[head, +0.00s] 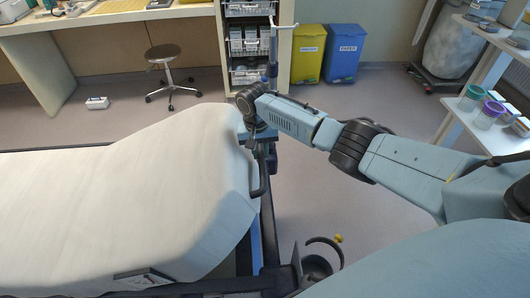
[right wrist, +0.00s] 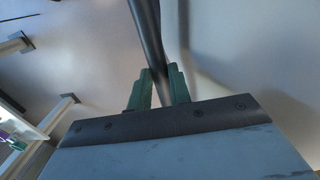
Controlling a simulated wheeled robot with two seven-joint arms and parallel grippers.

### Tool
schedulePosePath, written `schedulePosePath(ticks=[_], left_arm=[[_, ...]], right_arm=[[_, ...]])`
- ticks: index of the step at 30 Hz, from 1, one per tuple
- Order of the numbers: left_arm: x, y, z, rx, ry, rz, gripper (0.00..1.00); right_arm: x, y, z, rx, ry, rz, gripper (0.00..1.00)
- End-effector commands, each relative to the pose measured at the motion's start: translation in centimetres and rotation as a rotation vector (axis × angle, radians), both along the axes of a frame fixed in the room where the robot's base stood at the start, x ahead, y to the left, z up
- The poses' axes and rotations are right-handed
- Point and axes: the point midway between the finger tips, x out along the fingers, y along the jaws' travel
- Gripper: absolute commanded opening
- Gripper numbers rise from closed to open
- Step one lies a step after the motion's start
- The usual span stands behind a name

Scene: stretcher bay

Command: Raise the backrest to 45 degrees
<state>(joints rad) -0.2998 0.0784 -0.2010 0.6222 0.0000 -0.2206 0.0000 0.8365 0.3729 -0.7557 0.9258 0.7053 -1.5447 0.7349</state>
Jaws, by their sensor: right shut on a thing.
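The stretcher (head: 110,215) has a white mattress, and its backrest (head: 200,165) stands tilted up, with the raised end at the right. I cannot read the exact angle. A dark handle bar (head: 263,180) runs along the raised end. My right gripper (head: 258,148) is at the upper part of this bar. In the right wrist view its green fingers (right wrist: 160,78) are shut on the dark bar (right wrist: 148,30), one on each side. My left gripper is not in view. A small dark panel (head: 145,276) sits at the near side of the mattress; its markings are too small to read.
A dark round holder (head: 318,266) is at the stretcher's near right corner. A stool (head: 170,72), a drawer cart (head: 250,40), a yellow bin (head: 308,52) and a blue bin (head: 343,53) stand at the back. Shelves (head: 465,105) stand at the right. Floor right of the stretcher is clear.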

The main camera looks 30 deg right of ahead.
Motion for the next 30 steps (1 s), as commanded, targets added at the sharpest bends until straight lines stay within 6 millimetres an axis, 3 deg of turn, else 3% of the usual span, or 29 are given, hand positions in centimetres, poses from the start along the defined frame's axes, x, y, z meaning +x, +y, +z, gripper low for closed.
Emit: schedulePosePath(ticks=[1,13,30], left_arm=[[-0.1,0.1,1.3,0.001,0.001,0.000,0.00],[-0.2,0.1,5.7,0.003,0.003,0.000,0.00],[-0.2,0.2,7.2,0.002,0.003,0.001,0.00]], right_arm=[[0.5,1.0,1.9,0.013,-0.011,0.004,0.00],[2.5,5.5,9.7,0.019,-0.017,0.006,0.00],[5.4,12.1,18.1,0.018,-0.013,0.007,0.00]])
